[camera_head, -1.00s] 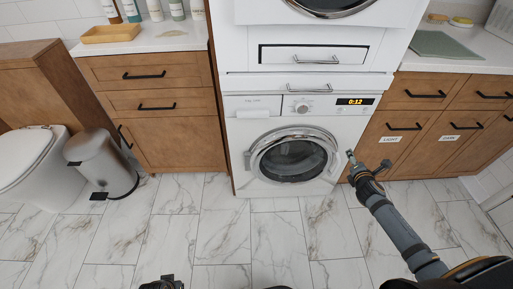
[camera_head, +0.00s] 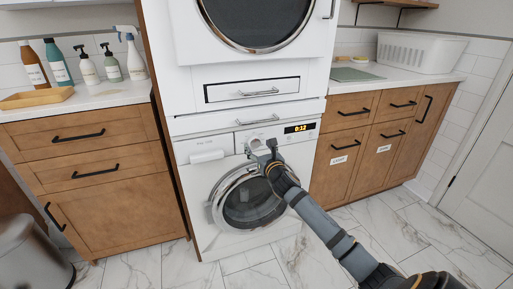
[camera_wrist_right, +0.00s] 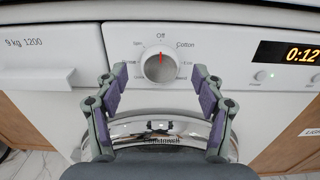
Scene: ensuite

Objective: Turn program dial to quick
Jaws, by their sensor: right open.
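The program dial (camera_wrist_right: 159,66) is a round silver knob on the washer's white front panel. Its red mark points straight up to "Off" in the right wrist view; "Cotton" is printed to its upper right, and other labels around it are small or partly hidden. The washer (camera_head: 210,176) stands below a second machine, its display (camera_head: 299,128) reading 0:12. My right gripper (camera_head: 262,146) is open in front of the panel, hiding the dial in the head view. In the right wrist view its purple-padded fingertips (camera_wrist_right: 160,80) sit on either side of the dial's lower part, apart from it. My left gripper is out of view.
The washer's round door (camera_head: 250,200) is closed below the panel. A detergent drawer (camera_head: 207,157) is left of the dial. Wooden cabinets (camera_head: 95,190) flank the machines. A bin (camera_head: 32,252) stands at lower left. Marble floor (camera_head: 290,262) is open in front.

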